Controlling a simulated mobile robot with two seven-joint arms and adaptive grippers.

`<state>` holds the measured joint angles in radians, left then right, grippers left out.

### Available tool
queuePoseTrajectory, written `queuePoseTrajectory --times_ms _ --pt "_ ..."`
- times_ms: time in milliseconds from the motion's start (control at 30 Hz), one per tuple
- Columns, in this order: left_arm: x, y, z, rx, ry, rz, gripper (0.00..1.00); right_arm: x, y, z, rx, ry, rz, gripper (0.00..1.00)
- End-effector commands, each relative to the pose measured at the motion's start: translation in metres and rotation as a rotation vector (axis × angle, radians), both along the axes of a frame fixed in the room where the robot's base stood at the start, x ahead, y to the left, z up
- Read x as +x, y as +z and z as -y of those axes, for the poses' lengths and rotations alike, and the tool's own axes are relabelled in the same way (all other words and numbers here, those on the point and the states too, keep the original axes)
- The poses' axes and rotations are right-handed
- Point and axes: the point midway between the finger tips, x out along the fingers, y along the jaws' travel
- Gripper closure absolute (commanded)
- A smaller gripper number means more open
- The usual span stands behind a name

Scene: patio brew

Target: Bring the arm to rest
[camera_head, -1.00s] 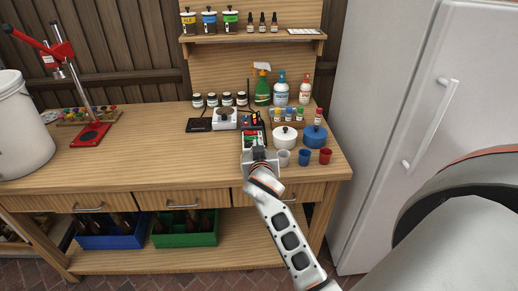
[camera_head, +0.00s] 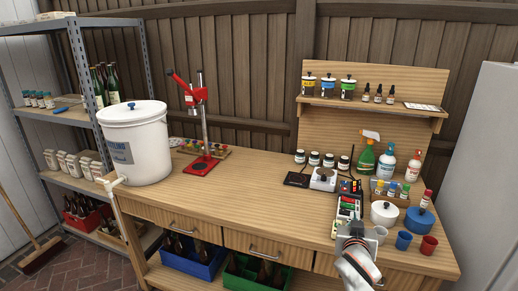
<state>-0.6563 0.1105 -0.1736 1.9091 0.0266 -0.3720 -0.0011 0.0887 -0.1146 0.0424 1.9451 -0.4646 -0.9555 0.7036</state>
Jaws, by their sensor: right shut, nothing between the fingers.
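My right gripper (camera_head: 350,228) is at the front of the workbench (camera_head: 255,200), with its wrist coming up from the bottom of the picture. It is shut and empty, in front of a narrow holder with green, red and white pieces (camera_head: 347,207), part of which it hides. I cannot tell whether it touches the holder. My left gripper is not in view.
A white bucket (camera_head: 136,150) and a red bottle capper (camera_head: 202,130) stand at the bench's left. A scale (camera_head: 323,180), white pot (camera_head: 384,213), blue pot (camera_head: 419,221) and small cups (camera_head: 404,240) crowd its right. The bench's middle is clear. A metal shelf (camera_head: 75,115) stands far left.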

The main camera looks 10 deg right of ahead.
Motion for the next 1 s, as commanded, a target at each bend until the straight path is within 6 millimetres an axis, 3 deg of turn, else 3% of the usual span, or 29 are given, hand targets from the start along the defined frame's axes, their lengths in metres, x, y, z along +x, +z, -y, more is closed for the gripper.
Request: queuePoseTrajectory --times_ms 167,267,400,600,700,800,1000 --pt "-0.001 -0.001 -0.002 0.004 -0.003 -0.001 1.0 -0.024 -0.063 -0.026 -0.033 0.127 -0.094 1.0" --pt "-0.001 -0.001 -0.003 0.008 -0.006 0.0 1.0 -0.054 -0.116 -0.054 -0.052 0.251 -0.169 1.0" --pt "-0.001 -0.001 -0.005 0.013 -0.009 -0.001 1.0 -0.111 -0.185 -0.093 -0.061 0.421 -0.262 1.0" --pt "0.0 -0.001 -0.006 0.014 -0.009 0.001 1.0 -0.208 -0.258 -0.14 -0.036 0.614 -0.36 1.0" --pt "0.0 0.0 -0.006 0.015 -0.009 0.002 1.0 -0.247 -0.277 -0.155 -0.02 0.677 -0.388 1.0" --pt "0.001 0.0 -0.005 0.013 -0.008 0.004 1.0 -0.272 -0.288 -0.165 -0.005 0.713 -0.403 1.0" --pt "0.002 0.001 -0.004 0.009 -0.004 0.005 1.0 -0.287 -0.293 -0.17 0.003 0.733 -0.411 1.0"
